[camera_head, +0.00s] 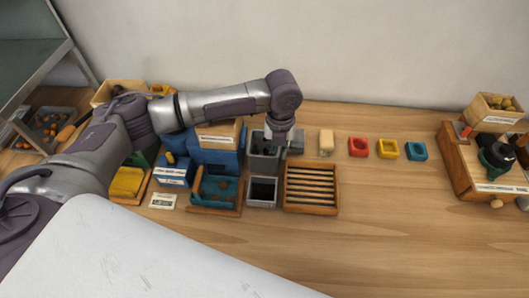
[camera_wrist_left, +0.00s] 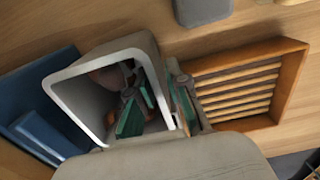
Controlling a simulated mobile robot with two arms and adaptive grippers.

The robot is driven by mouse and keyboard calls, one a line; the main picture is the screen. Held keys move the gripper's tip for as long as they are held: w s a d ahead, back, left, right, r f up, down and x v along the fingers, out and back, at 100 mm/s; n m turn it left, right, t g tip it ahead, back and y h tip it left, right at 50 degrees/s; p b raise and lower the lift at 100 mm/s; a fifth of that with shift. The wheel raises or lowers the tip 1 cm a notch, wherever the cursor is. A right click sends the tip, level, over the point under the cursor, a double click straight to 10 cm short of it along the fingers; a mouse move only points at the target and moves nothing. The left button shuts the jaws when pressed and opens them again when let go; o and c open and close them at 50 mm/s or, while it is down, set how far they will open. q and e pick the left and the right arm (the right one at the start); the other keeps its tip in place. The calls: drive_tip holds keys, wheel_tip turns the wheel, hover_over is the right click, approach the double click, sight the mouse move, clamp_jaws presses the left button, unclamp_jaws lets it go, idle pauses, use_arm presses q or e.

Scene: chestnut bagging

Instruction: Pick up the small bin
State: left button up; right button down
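The small grey bin (camera_head: 264,163) stands on the table, behind a second dark-lined grey bin (camera_head: 262,191). My left gripper (camera_head: 274,143) points down at its right side. In the left wrist view the small bin shows its pale rim (camera_wrist_left: 84,61) and holds something brown (camera_wrist_left: 110,78). The left gripper (camera_wrist_left: 160,108) has green-padded fingers. One finger is inside the bin and the other is outside, with the bin's wall between them. A gap shows between the inner finger and the wall. My right gripper is not in view.
A slatted wooden tray (camera_head: 311,209) stands close to the right. Blue bins (camera_head: 215,155) and a blue tray (camera_head: 216,190) crowd the left. Red (camera_head: 358,147), yellow and blue square pieces lie farther right. The table's front right is clear.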

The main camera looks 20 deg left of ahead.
use_arm(q)
clamp_jaws()
drive_tip(key=shift+r, duration=0.1)
